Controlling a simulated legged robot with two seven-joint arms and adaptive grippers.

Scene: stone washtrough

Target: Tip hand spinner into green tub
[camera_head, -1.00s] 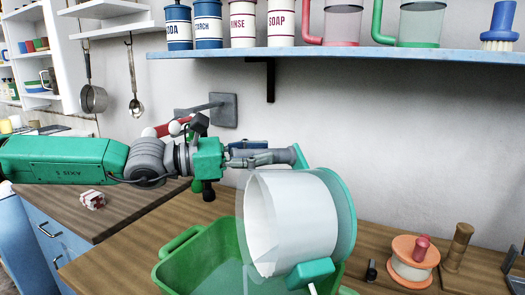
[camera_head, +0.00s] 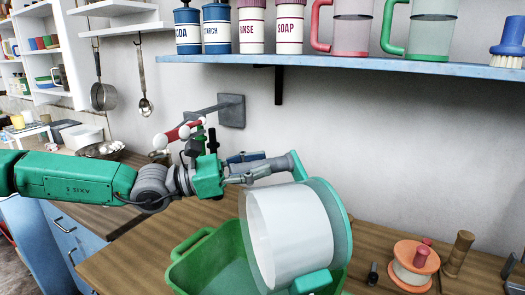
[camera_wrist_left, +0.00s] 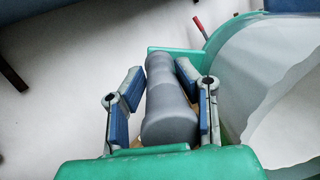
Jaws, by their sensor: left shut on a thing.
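The hand spinner is a clear drum with a white inside (camera_head: 290,235) and a teal rim (camera_head: 335,215). It is tilted on its side over the green tub (camera_head: 190,262), its open end facing left. My left gripper (camera_head: 268,168) is shut on the spinner's grey handle (camera_wrist_left: 168,105), whose sides lie between the blue finger pads in the left wrist view. The spinner's drum shows there at the right edge. The drum hides the right part of the tub. The visible tub floor looks empty. My right gripper is not in view.
An orange spool-like thing (camera_head: 413,264) and a wooden peg (camera_head: 458,252) stand on the counter at right. A blue shelf (camera_head: 350,62) with canisters and jugs runs above. A wall fixture (camera_head: 231,111) is behind my arm. Free counter (camera_head: 130,262) lies left of the tub.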

